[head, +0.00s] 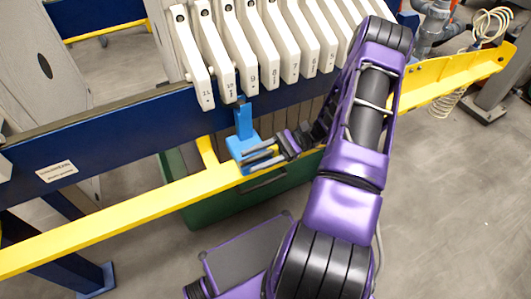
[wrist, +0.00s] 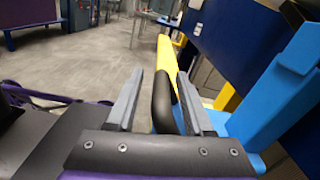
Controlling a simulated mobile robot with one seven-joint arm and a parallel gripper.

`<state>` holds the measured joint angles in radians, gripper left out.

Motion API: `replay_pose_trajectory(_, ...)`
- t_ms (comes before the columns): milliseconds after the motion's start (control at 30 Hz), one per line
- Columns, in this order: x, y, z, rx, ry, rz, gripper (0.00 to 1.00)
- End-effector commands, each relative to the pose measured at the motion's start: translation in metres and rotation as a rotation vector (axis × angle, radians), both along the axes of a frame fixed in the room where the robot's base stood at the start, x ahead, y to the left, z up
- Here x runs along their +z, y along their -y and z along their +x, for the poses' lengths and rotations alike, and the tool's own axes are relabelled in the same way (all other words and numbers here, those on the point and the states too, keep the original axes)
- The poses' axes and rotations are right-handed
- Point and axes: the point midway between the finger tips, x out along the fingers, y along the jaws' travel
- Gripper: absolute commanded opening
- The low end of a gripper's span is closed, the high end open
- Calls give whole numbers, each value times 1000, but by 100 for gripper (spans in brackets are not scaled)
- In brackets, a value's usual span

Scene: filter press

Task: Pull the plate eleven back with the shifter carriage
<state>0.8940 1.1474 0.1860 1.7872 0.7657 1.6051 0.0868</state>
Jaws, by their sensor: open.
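Plate eleven (head: 200,75) is the leftmost white plate of the hanging row in the head view, with its number on its lower end. The blue shifter carriage (head: 243,145) sits on the yellow rail, its upright arm just below and right of plate eleven's lower end, near plate ten. The carriage also shows at the right of the wrist view (wrist: 285,85). My gripper (head: 258,158) is open at the front of the carriage. In the wrist view a black handle (wrist: 163,102) stands between its two grey fingers; contact cannot be told.
Plates ten (head: 220,70), nine (head: 246,65) and several more hang close together to the right. A large pale end plate (head: 45,60) stands at the left, with an open gap before plate eleven. The yellow rail (head: 110,222) runs clear leftward along the blue beam (head: 90,135). A green bin (head: 210,205) is below.

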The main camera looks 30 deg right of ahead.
Motion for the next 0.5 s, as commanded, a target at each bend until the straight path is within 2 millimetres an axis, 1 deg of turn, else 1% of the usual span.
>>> replay_pose_trajectory(67, 0, 7, 0, -1, 1, -1, 52)
replay_pose_trajectory(167, -1, 22, 0, -3, 1, -1, 52)
replay_pose_trajectory(267, -2, 45, -1, -5, 2, -3, 52)
replay_pose_trajectory(500, -3, 105, -3, -4, 0, -3, 52)
